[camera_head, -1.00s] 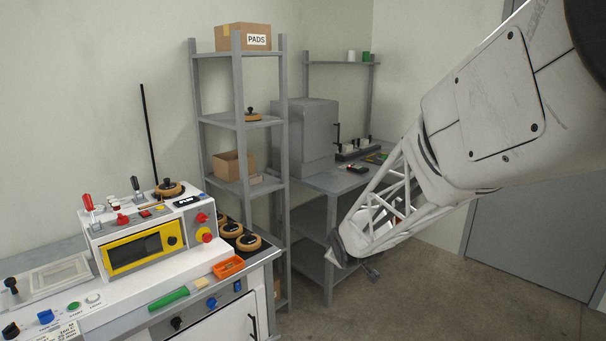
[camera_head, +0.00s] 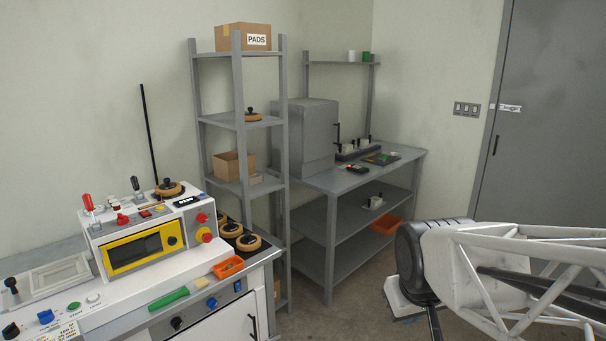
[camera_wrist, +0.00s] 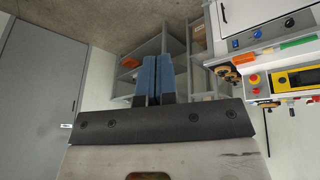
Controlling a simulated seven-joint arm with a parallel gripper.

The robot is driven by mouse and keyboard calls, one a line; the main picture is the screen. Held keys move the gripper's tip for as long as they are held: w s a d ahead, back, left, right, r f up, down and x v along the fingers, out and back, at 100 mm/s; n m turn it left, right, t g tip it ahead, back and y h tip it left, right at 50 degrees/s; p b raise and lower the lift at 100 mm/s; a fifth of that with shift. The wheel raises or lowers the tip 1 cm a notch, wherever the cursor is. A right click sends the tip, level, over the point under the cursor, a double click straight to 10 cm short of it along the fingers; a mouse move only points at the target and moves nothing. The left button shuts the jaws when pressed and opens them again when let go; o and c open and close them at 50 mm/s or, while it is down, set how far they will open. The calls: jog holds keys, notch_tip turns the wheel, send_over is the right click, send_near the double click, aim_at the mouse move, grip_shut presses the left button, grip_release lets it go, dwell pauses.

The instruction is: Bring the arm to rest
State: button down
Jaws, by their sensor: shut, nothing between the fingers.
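My arm reaches in from the right edge of the head view, low in front of the door side of the room. In the wrist view my gripper (camera_wrist: 156,80) shows its two blue fingers side by side and closed, with nothing between them. The fingers are in free air and touch nothing that I can see. In the head view the fingertips are not clearly visible; the dark wrist joint and the pale lattice link show at the lower right.
A white machine (camera_head: 150,250) with a yellow-framed panel stands on the bench at left. A grey shelf rack (camera_head: 240,120) and a grey workbench (camera_head: 345,182) stand behind. A grey door (camera_head: 545,130) is at right. Floor between workbench and machine is clear.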

jog(key=s+m+g, duration=0.1)
jog(key=s+m, duration=0.1)
jog(key=s, duration=0.7)
jog(key=shift+s+d+g, duration=0.25)
jog(key=shift+s+g, duration=0.05)
jog(key=shift+g, duration=0.1)
